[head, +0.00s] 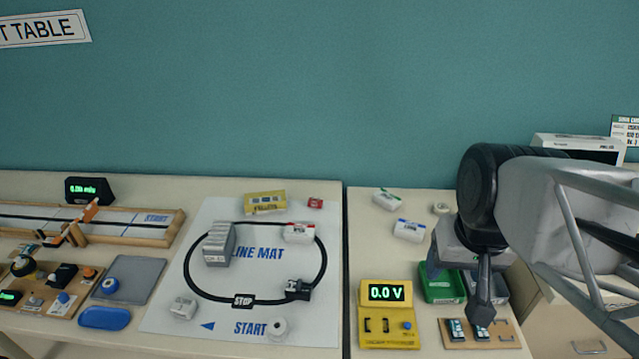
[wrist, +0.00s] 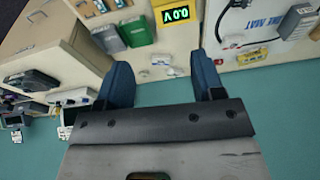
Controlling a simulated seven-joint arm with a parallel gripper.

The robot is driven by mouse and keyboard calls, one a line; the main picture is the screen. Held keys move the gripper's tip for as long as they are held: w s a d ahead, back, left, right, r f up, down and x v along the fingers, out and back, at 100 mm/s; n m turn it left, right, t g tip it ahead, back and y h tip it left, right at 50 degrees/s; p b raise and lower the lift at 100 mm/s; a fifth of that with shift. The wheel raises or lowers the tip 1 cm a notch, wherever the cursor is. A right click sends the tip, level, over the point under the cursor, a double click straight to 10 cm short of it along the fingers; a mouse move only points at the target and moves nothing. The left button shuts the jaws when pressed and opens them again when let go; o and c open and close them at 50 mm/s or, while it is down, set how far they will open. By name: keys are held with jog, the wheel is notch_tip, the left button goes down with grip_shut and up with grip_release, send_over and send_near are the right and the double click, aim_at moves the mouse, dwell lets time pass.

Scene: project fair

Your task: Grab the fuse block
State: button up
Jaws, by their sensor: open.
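I cannot tell for sure which thing is the fuse block, as the small labels are not legible. A yellow labelled block (head: 265,202) lies at the back edge of the line mat in the head view, with a small red box (head: 315,203) to its right. My gripper (head: 462,275) hangs over the right table, well to the right of both and above a green bin, partly hiding what is under it. In the wrist view my gripper (wrist: 163,85) shows two blue fingers spread apart with nothing between them.
A yellow voltage meter (head: 389,316) reading 0.0 V, a green bin (head: 440,283) and a wooden board (head: 460,343) with dark modules stand below and around my gripper. White boxes (head: 409,230) lie behind. The line mat (head: 165,325) holds several blocks.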

jog(key=w+a+f+m+g+y, duration=0.1)
jog(key=w+a+f+m+y, duration=0.25)
jog(key=w, duration=0.75)
jog(key=w+a+f+m+g+y, duration=0.1)
jog(key=w+a+f+m+y, duration=0.2)
jog(key=w, duration=0.8)
jog(key=w+a+f+m+y, duration=0.1)
jog(key=w+a+f+m, duration=0.3)
jog(key=w, duration=0.7)
jog(key=w+a+f+m+y, duration=0.4)
jog(key=w+f, duration=0.4)
jog(key=w, duration=0.6)
jog(key=m+t+y, duration=0.2)
jog(key=m+t, duration=0.1)
jog(key=m, duration=0.3)
send_near(310, 200)
jog(key=shift+w+a+r+n+h, duration=0.1)
jog(key=shift+w+r+n+h, duration=0.15)
jog(key=shift+w+r, duration=0.05)
jog(key=shift+x, duration=1.25)
jog(key=shift+s+f, duration=0.1)
jog(key=shift+s+x, duration=0.2)
jog(key=shift+x, duration=2.4)
